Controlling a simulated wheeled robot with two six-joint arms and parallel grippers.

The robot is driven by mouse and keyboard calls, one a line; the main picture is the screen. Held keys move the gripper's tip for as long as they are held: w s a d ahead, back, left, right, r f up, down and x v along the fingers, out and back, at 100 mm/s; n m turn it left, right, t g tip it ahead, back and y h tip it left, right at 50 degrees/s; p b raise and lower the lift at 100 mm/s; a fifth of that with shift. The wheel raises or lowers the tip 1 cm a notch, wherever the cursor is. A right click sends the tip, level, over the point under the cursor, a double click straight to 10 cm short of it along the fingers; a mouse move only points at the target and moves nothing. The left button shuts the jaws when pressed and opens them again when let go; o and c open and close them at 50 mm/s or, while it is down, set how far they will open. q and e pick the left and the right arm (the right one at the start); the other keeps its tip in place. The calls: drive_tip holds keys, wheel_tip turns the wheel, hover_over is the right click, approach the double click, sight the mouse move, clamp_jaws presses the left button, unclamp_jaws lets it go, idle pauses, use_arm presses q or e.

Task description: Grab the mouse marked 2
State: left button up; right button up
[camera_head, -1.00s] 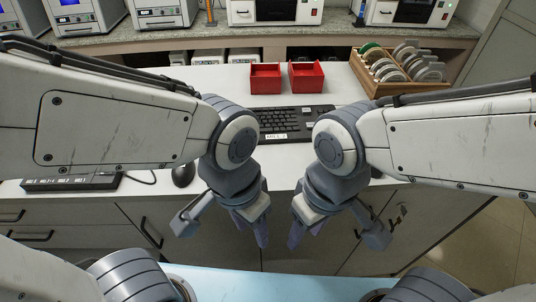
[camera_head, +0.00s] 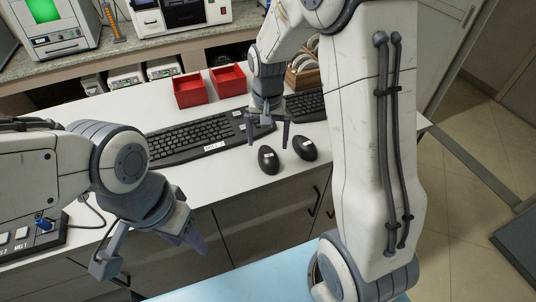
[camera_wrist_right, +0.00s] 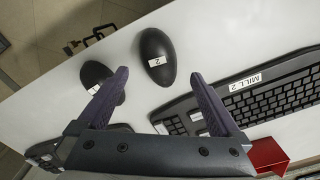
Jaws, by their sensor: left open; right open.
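My right gripper (camera_head: 268,136) is open and empty above the worktop, just behind the mice. My left gripper (camera_head: 150,254) is open and empty in front of the counter.
A black keyboard (camera_head: 190,137) with a MILL 2 label (camera_wrist_right: 245,82) lies left of the mice. Another keyboard (camera_head: 306,104) is partly hidden behind my right arm. Red bins (camera_head: 190,90) (camera_head: 228,80) and a wooden rack (camera_head: 303,75) stand farther back. A black box (camera_head: 33,240) is at left.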

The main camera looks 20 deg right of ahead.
sight(268, 153)
drive_tip(key=shift+f, duration=0.7)
wheel_tip(268, 153, down, 4)
drive_tip(key=shift+d+f+p, duration=0.1)
drive_tip(key=shift+d+p, duration=0.05)
drive_tip(key=shift+p, duration=1)
drive_tip(key=shift+f, duration=0.55)
drive_tip(key=c, duration=1.2)
drive_tip(key=shift+c, duration=0.2)
drive_tip(key=shift+w+r, duration=0.1)
drive_tip(key=shift+r, duration=0.1)
